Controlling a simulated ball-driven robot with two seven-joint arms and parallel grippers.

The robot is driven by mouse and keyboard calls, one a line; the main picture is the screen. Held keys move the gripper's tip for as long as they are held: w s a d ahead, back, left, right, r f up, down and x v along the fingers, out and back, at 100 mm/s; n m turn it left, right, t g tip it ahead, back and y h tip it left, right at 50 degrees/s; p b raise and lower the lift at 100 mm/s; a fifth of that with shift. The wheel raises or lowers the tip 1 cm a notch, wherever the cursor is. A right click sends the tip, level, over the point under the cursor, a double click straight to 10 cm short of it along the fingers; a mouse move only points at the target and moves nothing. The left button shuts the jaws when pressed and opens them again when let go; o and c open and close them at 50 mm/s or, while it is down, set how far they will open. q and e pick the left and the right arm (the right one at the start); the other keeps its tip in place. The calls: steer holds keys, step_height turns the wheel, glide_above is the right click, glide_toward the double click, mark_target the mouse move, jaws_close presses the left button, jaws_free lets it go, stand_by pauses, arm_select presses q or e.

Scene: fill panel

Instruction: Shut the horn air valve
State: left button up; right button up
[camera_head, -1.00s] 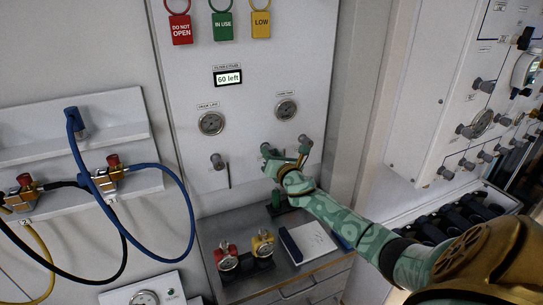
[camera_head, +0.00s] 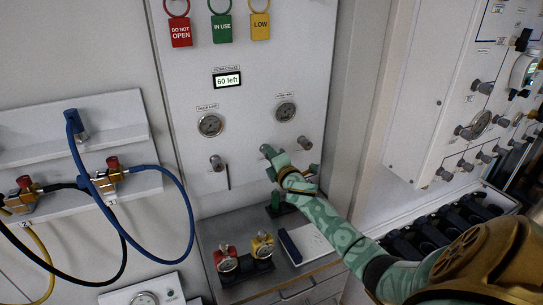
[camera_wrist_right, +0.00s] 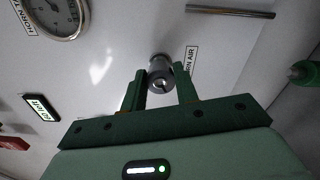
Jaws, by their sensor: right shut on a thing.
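The horn air valve (camera_wrist_right: 160,70) is a short grey knob, seen nearly end-on in the right wrist view beside a partly hidden label ending in "AIR". My right gripper (camera_head: 286,160) is at the panel below the right-hand gauge in the head view. In the wrist view its two dark green fingers stand on either side of the knob, shut on it. In the head view the gripper hides part of the valve area. My left gripper is not in view.
Two gauges (camera_head: 285,111) and a "60 left" display (camera_head: 228,79) are above. Another grey knob (camera_head: 216,163) is to the left. Blue hose (camera_head: 187,200) hangs at left.

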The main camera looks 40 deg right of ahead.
steer(key=shift+a+f+m+p, duration=0.1)
steer(key=shift+m+p, duration=1.2)
steer(key=shift+m, duration=2.6)
steer(key=shift+a+f+m+p, duration=0.15)
steer(key=shift+m+p, duration=1.2)
steer(key=shift+m, duration=2.55)
steer(key=shift+d+f+m+p, duration=0.1)
steer(key=shift+m+p, duration=1.2)
steer(key=shift+m, duration=2.6)
steer(key=o, duration=1)
